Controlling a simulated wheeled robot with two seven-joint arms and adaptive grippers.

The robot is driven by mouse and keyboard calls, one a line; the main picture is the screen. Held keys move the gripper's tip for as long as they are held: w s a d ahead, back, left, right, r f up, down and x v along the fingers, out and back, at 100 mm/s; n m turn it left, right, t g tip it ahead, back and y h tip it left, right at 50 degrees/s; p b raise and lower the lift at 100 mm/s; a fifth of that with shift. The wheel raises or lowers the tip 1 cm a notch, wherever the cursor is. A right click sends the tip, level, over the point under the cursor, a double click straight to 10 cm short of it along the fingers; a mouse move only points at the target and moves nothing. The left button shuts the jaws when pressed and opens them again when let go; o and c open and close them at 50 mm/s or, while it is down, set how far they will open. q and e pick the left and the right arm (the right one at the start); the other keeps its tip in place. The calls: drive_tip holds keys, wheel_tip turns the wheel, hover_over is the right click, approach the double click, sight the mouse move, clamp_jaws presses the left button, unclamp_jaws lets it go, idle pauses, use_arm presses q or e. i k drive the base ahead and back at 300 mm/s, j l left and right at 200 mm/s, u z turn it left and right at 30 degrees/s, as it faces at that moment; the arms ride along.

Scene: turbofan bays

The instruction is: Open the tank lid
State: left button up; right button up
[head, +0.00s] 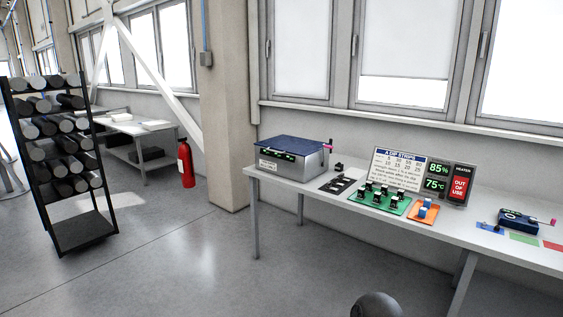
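A grey metal tank (297,163) stands on the left end of the long white table. Its dark blue lid (293,146) lies flat across the top and looks closed. A small green display shows on the tank's front, and a small pink-tipped part sticks out at the lid's right side. Neither of my grippers shows in the head view.
On the table (460,224), a black holder (342,185), a green tray (380,201) of small parts, an orange tray (423,210), a sign board (399,168) and a dark blue device (518,221) stand right of the tank. Floor in front is mostly clear.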

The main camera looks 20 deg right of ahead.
sight(290, 144)
drive_tip(key=i+l+z, duration=0.1)
drive_tip(key=i+l, duration=0.15)
drive_tip(key=i, duration=0.25)
drive_tip(key=i+l, duration=0.2)
drive_tip(key=i, duration=0.25)
drive_tip(key=i+l+z, duration=0.15)
drive_tip(key=i, duration=0.35)
drive_tip(key=i+l+z, duration=0.1)
drive_tip(key=i, duration=0.4)
drive_tip(key=l, duration=0.1)
